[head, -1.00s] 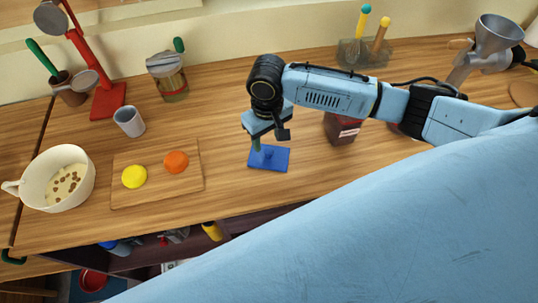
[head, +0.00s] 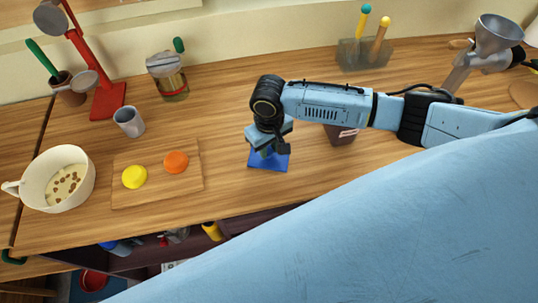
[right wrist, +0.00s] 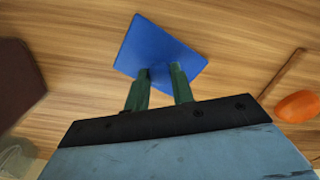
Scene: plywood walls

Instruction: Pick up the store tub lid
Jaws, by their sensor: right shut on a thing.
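The store tub lid is a flat blue square (head: 273,162) lying on the wooden counter, right of the cutting board. In the right wrist view the lid (right wrist: 165,45) shows beyond my fingertips, with a small raised knob between them. My right gripper (head: 264,152) is over the lid, pointing down. In the right wrist view its two green fingers (right wrist: 160,76) are shut on the lid's knob, which they partly hide. The lid looks flat on the counter. My left gripper is not in view.
A dark red box (head: 340,133) stands just right of the lid, partly behind my arm. The counter in front of the lid is clear.

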